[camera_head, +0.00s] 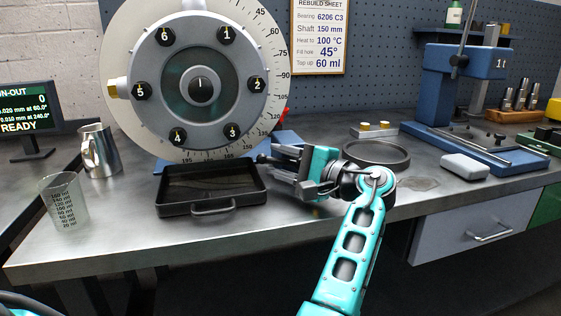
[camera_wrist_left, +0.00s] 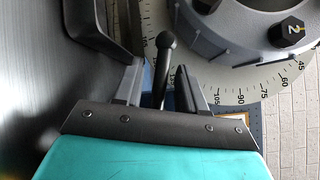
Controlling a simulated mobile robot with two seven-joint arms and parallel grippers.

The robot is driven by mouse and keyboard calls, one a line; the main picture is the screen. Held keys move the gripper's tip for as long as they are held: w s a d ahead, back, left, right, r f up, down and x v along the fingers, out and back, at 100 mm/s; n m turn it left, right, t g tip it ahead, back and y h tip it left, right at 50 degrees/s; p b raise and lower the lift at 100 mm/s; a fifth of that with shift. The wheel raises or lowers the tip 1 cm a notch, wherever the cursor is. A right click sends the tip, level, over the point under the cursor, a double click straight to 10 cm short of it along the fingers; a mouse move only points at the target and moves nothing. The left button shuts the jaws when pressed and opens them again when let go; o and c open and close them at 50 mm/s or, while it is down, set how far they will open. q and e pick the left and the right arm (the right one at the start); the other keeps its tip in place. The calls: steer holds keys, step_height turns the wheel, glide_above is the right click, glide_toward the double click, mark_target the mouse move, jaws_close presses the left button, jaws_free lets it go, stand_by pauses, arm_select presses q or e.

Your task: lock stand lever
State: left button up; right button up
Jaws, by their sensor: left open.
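The stand lever (camera_wrist_left: 166,42) is a dark rod with a ball knob, seen in the wrist view between the open fingers of my left gripper (camera_wrist_left: 158,72). No clear contact shows between fingers and lever. In the head view the gripper (camera_head: 278,162) is in front of the stand's blue base (camera_head: 285,138), its fingers pointing left near the dark knob. The stand carries a round grey rotor (camera_head: 200,45) with numbered bolts and a degree dial (camera_head: 265,30). Much of the lever is hidden in the head view. My right gripper is out of view.
A black tray (camera_head: 212,208) with a handle lies left of the gripper, close to it. A dark round dish (camera_head: 376,153) is to its right. A metal jug (camera_head: 100,150) and measuring beaker (camera_head: 64,200) stand left. A blue press (camera_head: 465,75) stands right.

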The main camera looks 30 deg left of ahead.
arm_select(q)
steer(key=shift+c, duration=0.3)
jaws_close()
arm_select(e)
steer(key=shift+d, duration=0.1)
arm_select(q)
steer(key=shift+r+m+y+p, duration=0.3)
steer(key=shift+r+m+p, duration=0.1)
steer(key=shift+p, duration=0.65)
steer(key=shift+f, duration=0.15)
steer(key=shift+o, duration=0.3)
jaws_free()
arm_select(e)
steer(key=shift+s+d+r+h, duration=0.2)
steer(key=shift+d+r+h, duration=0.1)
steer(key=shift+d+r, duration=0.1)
